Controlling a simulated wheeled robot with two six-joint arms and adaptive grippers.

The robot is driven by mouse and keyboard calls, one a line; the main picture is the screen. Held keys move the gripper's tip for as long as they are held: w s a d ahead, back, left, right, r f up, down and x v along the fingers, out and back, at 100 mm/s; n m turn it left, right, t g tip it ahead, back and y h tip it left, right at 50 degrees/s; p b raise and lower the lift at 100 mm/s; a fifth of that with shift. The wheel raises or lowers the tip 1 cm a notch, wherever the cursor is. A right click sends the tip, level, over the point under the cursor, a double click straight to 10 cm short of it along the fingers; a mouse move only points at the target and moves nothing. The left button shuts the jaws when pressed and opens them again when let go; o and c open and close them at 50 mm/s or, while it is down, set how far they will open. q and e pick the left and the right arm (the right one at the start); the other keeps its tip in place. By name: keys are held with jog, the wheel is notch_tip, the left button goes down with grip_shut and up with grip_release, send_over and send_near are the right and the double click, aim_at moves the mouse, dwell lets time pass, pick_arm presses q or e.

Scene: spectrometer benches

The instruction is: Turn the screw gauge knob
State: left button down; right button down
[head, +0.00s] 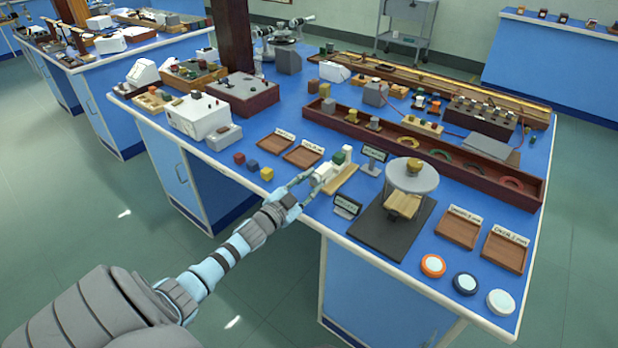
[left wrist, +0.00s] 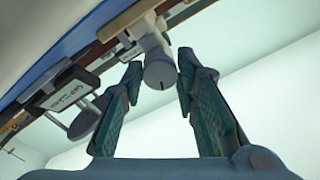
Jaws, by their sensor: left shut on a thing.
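The screw gauge (head: 345,176) sits on a small wooden base near the front edge of the blue bench, with a green block at its far end. My left gripper (head: 314,179) reaches in from the left at the gauge's near end. My right gripper is in neither view.
A small dark sign (head: 347,206) stands just right of the gripper, and another sign (head: 374,155) stands behind. A round-topped stand (head: 412,177) is farther right. Red, blue and yellow cubes (head: 252,165) and wooden trays (head: 276,142) lie to the left.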

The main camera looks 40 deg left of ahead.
pick_arm(q)
jog(key=shift+f+n+p, duration=0.1)
jog(key=shift+n+p, duration=0.65)
jog(key=shift+n, duration=1.25)
jog(key=c, duration=1.2)
grip_release()
jog(key=shift+c, duration=0.2)
jog(key=s, duration=1.2)
jog(key=shift+d, duration=0.15)
